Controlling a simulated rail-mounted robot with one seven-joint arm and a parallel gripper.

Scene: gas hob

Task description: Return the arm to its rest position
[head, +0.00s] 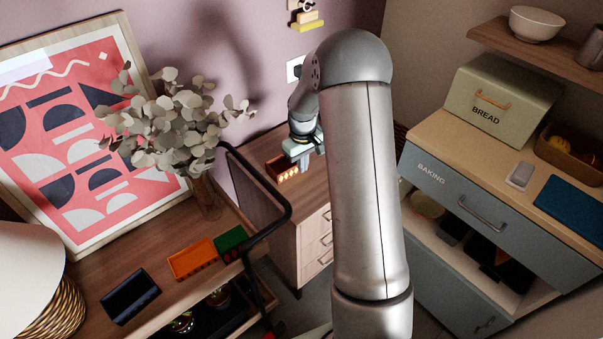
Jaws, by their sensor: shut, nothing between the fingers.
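My arm rises through the middle of the head view and bends over at the top. My gripper (305,164) hangs down to the left of the arm, small and partly hidden behind it. Its fingers are shut and empty. It is above the wooden drawer cabinet (262,205), close to a small brown box with pale items (283,172) on the cabinet top. I cannot tell whether the fingers touch anything there. No gas hob shows in this view.
At left, a sideboard (85,295) holds a framed print (75,125), a leafy vase (207,195) and orange (192,260), green (231,241) and black trays (130,296). A black rail (270,228) runs beside it. At right stands a blue-grey cabinet (520,230) with a bread box (495,100).

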